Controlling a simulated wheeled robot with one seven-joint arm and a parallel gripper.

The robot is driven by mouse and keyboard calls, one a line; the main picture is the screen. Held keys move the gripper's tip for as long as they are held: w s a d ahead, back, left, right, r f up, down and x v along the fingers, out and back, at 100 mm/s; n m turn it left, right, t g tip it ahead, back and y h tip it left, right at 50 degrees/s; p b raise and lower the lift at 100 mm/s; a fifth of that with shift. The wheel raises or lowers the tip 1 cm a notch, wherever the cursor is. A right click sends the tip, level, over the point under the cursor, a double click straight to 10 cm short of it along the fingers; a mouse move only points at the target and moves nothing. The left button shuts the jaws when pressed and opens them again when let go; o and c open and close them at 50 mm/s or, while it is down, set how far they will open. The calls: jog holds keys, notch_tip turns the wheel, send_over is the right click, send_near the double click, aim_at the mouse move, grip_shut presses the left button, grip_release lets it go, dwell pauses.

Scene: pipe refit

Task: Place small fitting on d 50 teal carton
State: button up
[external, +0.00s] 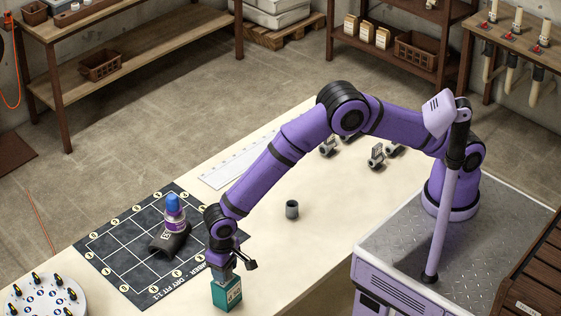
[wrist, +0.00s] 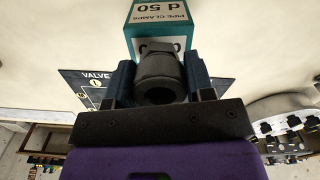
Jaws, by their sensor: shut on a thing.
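The small fitting (wrist: 158,72) is dark grey with a round open end. In the wrist view it sits between the two fingers of my gripper (wrist: 160,85), which is shut on it. The teal carton (external: 227,293) has a pale label reading "PIPE CLAMPS d 50" and stands near the table's front edge in the external view. It also shows in the wrist view (wrist: 187,22), just beyond the fitting. In the external view my gripper (external: 221,268) is directly over the carton's top. I cannot tell whether the fitting touches the carton.
A dark gridded mat (external: 115,242) lies to the left, with a black pipe piece (external: 169,242) and a blue-capped bottle (external: 174,213) on it. A grey cylindrical fitting (external: 292,210) stands to the right. A round white tray (external: 40,300) is at lower left. The table right of the carton is clear.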

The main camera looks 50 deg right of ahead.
jog(key=shift+f, duration=0.45)
jog(key=shift+f, duration=0.1)
jog(key=o, duration=0.9)
notch_tip(320, 180, up, 12)
jog(key=shift+r, duration=0.1)
